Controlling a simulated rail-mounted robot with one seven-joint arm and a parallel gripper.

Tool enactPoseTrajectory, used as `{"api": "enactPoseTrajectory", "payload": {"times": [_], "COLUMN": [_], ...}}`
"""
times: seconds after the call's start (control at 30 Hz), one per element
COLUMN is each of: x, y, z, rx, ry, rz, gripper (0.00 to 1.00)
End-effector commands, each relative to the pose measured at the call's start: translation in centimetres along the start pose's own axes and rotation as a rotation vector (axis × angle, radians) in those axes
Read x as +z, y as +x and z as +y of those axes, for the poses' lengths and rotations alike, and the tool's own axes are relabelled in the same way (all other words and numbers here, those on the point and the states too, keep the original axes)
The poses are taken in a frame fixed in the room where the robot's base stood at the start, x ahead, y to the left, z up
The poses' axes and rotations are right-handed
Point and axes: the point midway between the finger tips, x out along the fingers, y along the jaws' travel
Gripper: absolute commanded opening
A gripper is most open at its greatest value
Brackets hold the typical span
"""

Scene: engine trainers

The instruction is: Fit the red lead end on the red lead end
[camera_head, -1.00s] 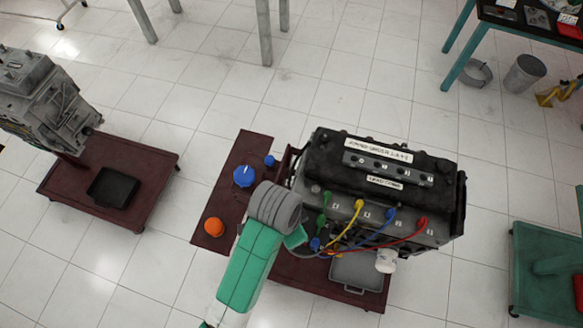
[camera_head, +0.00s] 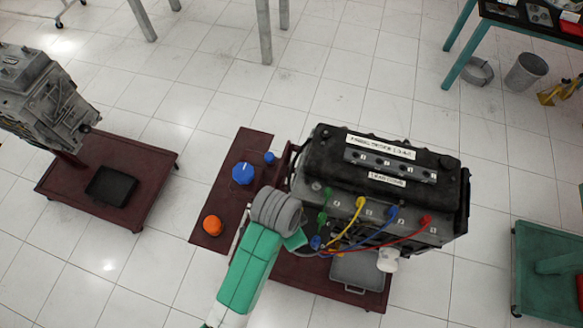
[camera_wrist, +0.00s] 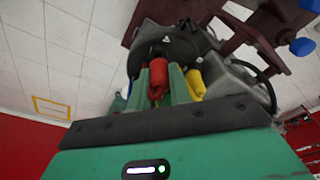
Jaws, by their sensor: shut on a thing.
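A red lead end (camera_wrist: 158,72) stands between the green fingers of my gripper (camera_wrist: 158,88), shut on it, in the wrist view. A dark round part with a small white mark (camera_wrist: 165,42) lies just beyond its tip; I cannot tell whether they touch. In the head view, another red lead end (camera_head: 425,221) sits at the right of the engine's top row. Its red lead (camera_head: 385,245) runs left toward the engine's near-left side, where my forearm hides the gripper and the held end. A yellow lead end (camera_wrist: 195,84) is just right of my gripper in the wrist view.
The engine (camera_head: 385,180) stands on a dark red stand (camera_head: 320,282). The stand's side panel (camera_head: 225,192) carries blue and orange knobs. Open tiled floor lies around.

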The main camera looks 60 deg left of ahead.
Motion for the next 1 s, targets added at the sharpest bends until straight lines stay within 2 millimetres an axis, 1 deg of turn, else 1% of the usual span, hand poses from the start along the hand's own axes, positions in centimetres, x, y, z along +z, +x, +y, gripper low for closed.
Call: {"api": "enactPoseTrajectory", "payload": {"times": [0.27, 0.73, 1.0], "x": [0.0, 0.02, 0.09], "y": [-0.21, 0.06, 0.54], "z": [-0.01, 0.0, -0.03], "rx": [0.0, 0.0, 0.0], "ry": [-0.001, 0.0, -0.001], "rz": [0.0, 0.0, 0.0], "gripper": [0.0, 0.0, 0.0]}}
